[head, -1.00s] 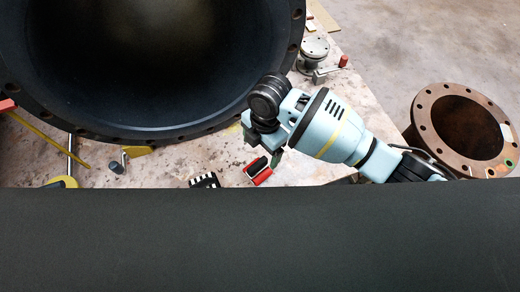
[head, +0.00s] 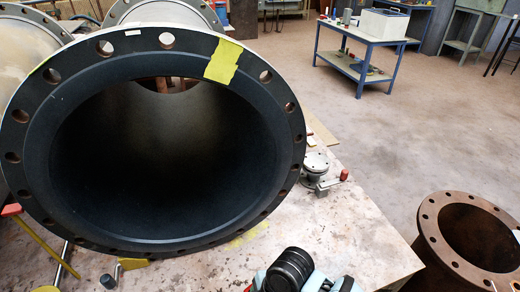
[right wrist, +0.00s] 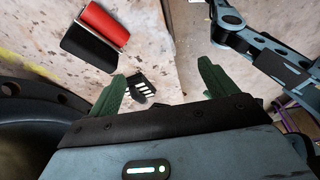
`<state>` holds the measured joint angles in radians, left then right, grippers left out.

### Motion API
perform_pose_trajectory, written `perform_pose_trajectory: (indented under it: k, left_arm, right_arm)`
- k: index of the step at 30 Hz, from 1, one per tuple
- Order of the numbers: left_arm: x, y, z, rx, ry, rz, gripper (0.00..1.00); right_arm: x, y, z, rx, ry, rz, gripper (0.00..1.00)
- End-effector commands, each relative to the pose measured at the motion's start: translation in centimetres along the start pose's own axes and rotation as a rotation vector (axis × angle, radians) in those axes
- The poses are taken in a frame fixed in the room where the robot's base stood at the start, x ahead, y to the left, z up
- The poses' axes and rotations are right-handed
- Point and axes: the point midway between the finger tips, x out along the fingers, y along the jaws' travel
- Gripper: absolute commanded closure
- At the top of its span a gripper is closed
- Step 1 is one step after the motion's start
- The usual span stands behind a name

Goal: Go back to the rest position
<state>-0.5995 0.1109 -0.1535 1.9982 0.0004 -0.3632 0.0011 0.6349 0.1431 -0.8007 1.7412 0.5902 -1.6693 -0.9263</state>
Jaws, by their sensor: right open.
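My right gripper (right wrist: 163,78) shows in the right wrist view with its two green fingers spread apart and nothing held between them. Its fingers point over the stained worktop. In the head view only part of my right arm (head: 290,270) shows at the bottom edge, and its fingers are out of frame. My left gripper is not in view.
A large black rubber-lined pipe (head: 150,240) stands on the worktop (head: 350,225). A rusty flanged pipe (head: 432,235) is at right. A red-and-black block (right wrist: 103,27) and a striped black-and-white piece (right wrist: 143,87) lie below the gripper. A blue trolley (head: 362,38) stands farther back; floor between is clear.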

Motion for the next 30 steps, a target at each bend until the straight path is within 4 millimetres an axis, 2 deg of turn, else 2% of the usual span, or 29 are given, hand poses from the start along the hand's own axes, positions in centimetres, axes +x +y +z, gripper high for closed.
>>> perform_pose_trajectory:
  k: [1,7,14,21,30]
  left_arm:
    - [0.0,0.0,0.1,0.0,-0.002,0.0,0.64]
    - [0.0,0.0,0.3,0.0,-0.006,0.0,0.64]
    - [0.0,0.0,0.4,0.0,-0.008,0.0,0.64]
    - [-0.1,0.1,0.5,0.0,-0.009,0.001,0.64]
    - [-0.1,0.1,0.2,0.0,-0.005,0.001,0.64]
  right_arm:
    - [0.5,-1.4,0.0,0.071,0.024,0.002,0.15]
    - [1.6,-6.2,1.4,0.393,0.077,0.027,0.15]
    - [1.8,-12.7,5.0,0.808,0.069,0.06,0.15]
    - [0.6,-20.6,9.9,1.226,-0.022,0.113,0.15]
    - [-2.1,-28.0,14.2,1.545,-0.161,0.193,0.15]
